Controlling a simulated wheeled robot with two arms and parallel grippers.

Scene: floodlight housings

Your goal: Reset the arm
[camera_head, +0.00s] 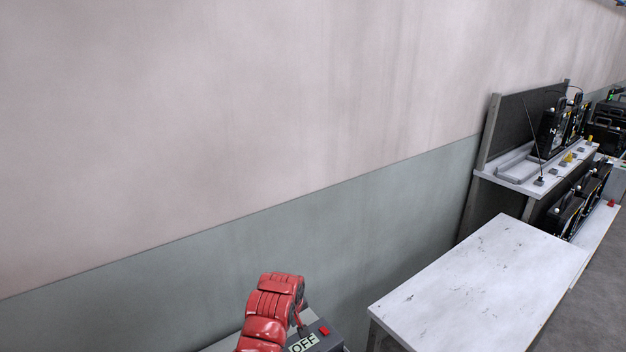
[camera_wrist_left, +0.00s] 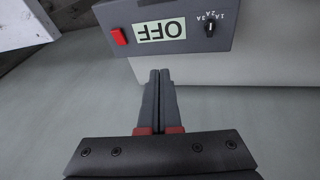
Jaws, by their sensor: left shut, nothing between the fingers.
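My left arm shows in the head view as red, padded links at the bottom centre, beside a dark grey box (camera_head: 328,343) with an "OFF" display and a red switch. In the left wrist view my left gripper (camera_wrist_left: 159,73) is shut and empty, its two dark fingers together. The fingertips point toward the dark grey box (camera_wrist_left: 192,40), just short of its edge in the picture. The box carries a red switch (camera_wrist_left: 119,37), a lit "OFF" display (camera_wrist_left: 161,30) and a black knob (camera_wrist_left: 210,27). I cannot tell whether the fingers touch it. My right gripper is not in view.
A worn white table (camera_head: 485,290) stands at the lower right with a bare top. Behind it, a workbench (camera_head: 510,178) holds black floodlight housings (camera_head: 553,130) and small parts. A wall (camera_head: 250,130), pale above and grey-green below, runs along the left and back.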

